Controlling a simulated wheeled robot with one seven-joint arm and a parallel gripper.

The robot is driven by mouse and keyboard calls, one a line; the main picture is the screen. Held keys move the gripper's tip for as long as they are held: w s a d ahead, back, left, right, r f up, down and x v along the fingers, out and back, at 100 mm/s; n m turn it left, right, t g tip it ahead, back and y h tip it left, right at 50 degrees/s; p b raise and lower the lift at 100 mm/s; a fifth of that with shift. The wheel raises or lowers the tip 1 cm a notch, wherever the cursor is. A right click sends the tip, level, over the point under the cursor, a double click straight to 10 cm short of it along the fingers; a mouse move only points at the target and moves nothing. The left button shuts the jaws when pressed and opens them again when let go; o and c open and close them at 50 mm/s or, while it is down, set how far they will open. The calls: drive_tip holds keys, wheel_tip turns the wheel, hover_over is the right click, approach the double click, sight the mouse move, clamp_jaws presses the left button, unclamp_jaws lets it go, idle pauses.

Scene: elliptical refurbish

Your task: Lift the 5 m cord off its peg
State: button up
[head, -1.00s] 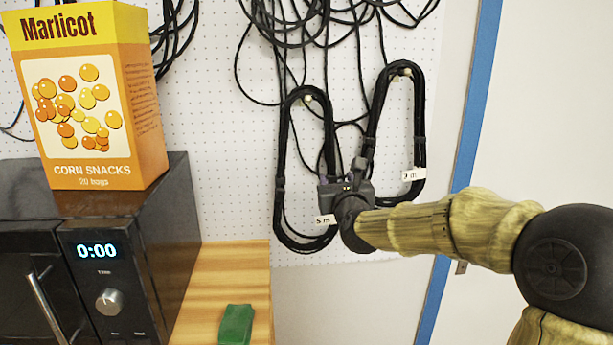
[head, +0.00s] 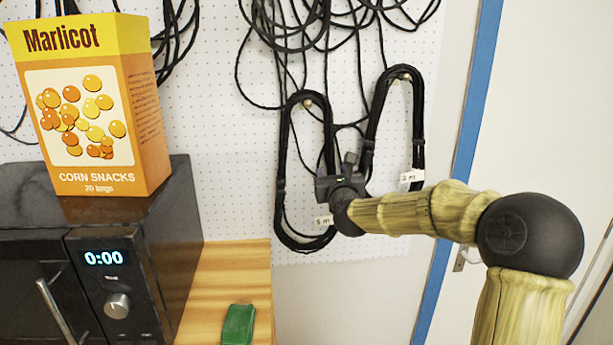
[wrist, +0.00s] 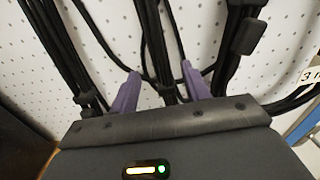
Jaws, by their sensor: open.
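The 5 m cord (head: 281,185) is a long black loop hanging from a peg (head: 307,102) on the white pegboard, with a "5 m" tag (head: 323,221) low on its right side. My gripper (head: 335,180) is in front of this loop's right side, well below the peg. The wrist view shows its two purple fingers (wrist: 160,72) apart, pointing at the board. A black cord bundle (wrist: 155,40) runs between them, apparently the right side of the 5 m loop. Whether a finger touches it, I cannot tell. My gripper body hides the lower part of that bundle.
A similar black loop (head: 419,115) tagged "3 m" hangs close on the right. Tangled black cords (head: 325,30) hang above. A microwave (head: 160,250) with a Marlicot box (head: 95,110) and a green object (head: 238,324) on the wooden counter (head: 215,270) are at left.

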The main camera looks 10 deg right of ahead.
sight(332, 169)
drive_tip(key=w+p, duration=0.2)
drive_tip(key=w, duration=0.1)
drive_tip(key=shift+w+d+r, duration=0.1)
drive_tip(key=shift+w+r, duration=0.05)
drive_tip(key=shift+w, duration=0.1)
drive_tip(key=shift+w+f, duration=0.2)
drive_tip(key=shift+w, duration=0.1)
drive_tip(key=shift+s+r, duration=0.1)
drive_tip(key=shift+s, duration=0.1)
drive_tip(key=shift+w, duration=0.1)
clamp_jaws()
